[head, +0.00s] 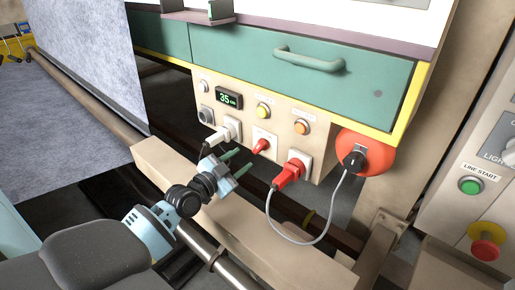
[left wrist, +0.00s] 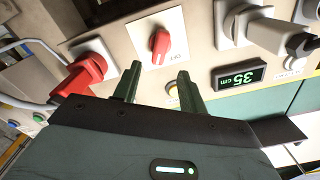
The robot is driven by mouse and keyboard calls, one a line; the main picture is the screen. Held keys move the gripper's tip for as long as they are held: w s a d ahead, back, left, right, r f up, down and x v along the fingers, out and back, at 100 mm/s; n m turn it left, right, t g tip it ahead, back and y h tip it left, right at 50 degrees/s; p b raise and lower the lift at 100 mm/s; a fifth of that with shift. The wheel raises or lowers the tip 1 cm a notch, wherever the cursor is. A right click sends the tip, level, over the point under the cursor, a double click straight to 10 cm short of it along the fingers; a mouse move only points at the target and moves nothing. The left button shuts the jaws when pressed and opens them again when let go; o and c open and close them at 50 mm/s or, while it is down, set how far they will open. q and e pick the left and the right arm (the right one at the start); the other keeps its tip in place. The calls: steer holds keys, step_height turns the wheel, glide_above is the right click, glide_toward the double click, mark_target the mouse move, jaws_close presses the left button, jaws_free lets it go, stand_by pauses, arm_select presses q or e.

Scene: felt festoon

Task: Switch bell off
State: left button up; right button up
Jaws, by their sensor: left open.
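A red rotary knob (head: 261,146) sits on a white plate on the beige control panel (head: 283,128). In the left wrist view the red knob (left wrist: 160,41) is just beyond my fingertips, on a plate with a small label I cannot read surely. My left gripper (head: 236,162) is open and empty, its two green fingers (left wrist: 159,72) pointing at the panel, apart from the knob. A large red disc (head: 383,140), perhaps the bell, is at the panel's right end with a black plug on it. No label naming the bell is readable. My right gripper is not in view.
A red plug (head: 288,174) with a grey cord (head: 318,241) is right of the knob; a white plug (head: 217,138) is left. A beige beam (head: 225,215) runs below.

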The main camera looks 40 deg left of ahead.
mark_target(257, 148)
arm_select(q)
steer(key=shift+w+d, duration=0.15)
steer(key=shift+w, duration=1.75)
steer(key=shift+w+d, duration=0.15)
steer(key=shift+w, duration=1.7)
jaws_close()
